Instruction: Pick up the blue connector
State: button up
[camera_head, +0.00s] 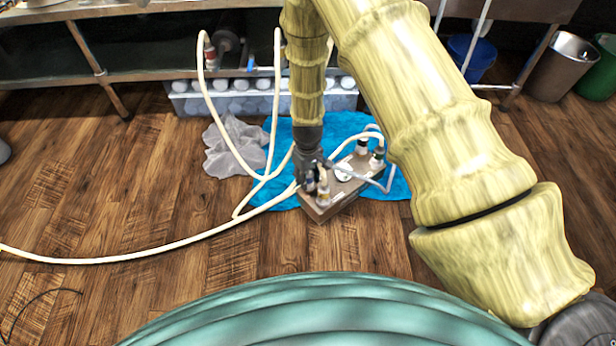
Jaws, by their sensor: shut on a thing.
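My gripper (312,176) points down at the left end of a small brown box (348,190) with fittings on its top. It is shut on a small dark bluish fitting, which looks like the blue connector (310,187), at the box's left end. The fingers hide part of it, and I cannot tell whether it is raised off the box. A pale yellowish connector (323,196) stands right beside it.
A green-banded connector (377,157) and a round white gauge (343,173) are on the box. Cream hoses (150,252) loop around the gripper. The box sits on a blue cloth (285,197), with a grey cloth (234,148) beside it. Wooden floor in front is clear.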

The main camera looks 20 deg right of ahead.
notch_tip(320, 180, up, 10)
jog(key=p, duration=0.5)
jog(key=shift+p, duration=0.3)
jog(key=shift+r+p, duration=2.25)
